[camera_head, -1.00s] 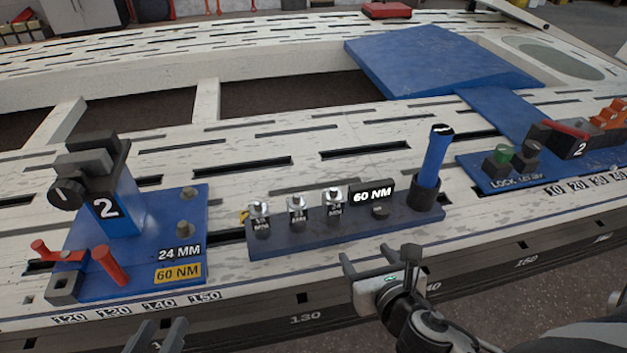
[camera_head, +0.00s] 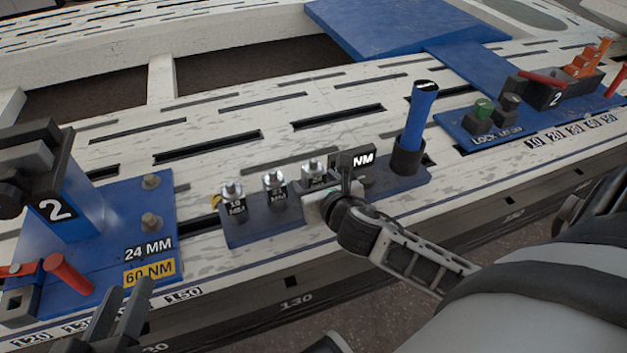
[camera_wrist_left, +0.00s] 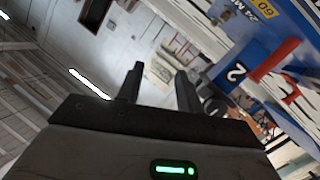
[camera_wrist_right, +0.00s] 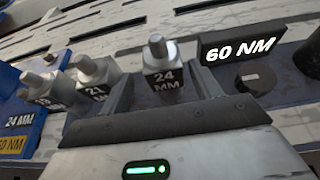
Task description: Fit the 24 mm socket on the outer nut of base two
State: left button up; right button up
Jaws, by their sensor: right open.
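The 24 mm socket (camera_wrist_right: 158,60) stands upright in the dark rack (camera_head: 265,228), the last of three sockets before the 60 NM sign. It also shows in the head view (camera_head: 313,168), partly hidden by my right gripper. My right gripper (camera_head: 328,192) is open, its fingers low on either side of the 24 mm socket in the right wrist view (camera_wrist_right: 162,88); contact cannot be told. Base two (camera_head: 110,235) is blue, marked 24 MM and 60 NM, with two nuts (camera_head: 151,181) (camera_head: 152,221) on its right side. My left gripper (camera_head: 121,312) is open and empty near the bench's front edge.
Two other sockets (camera_head: 233,190) (camera_head: 275,182) stand left of the 24 mm one. A blue-handled tool (camera_head: 420,115) stands upright at the rack's right end. Red handles (camera_head: 68,273) stick out of base two. A blue lock panel (camera_head: 480,140) lies at right.

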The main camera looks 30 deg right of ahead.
aim_at(311, 171)
jog(key=x, duration=0.1)
jog(key=b+x, duration=0.2)
jog(key=x, duration=0.1)
jog(key=shift+d+r, duration=0.1)
jog(key=shift+d, duration=0.2)
jog(key=shift+w, duration=0.4)
pick_arm(q)
jog(key=shift+w+d+r+n+t+h, duration=0.1)
jog(key=shift+r+n+t+h, duration=0.05)
jog(key=shift+r+t+h, duration=0.15)
jog(key=shift+w+d+r+n+t+h, duration=0.1)
jog(key=shift+r+n+t+h, duration=0.1)
jog(key=shift+r, duration=0.2)
pick_arm(e)
jog(key=c, duration=1)
jog(key=shift+c, duration=1)
jog(key=shift+r, duration=0.1)
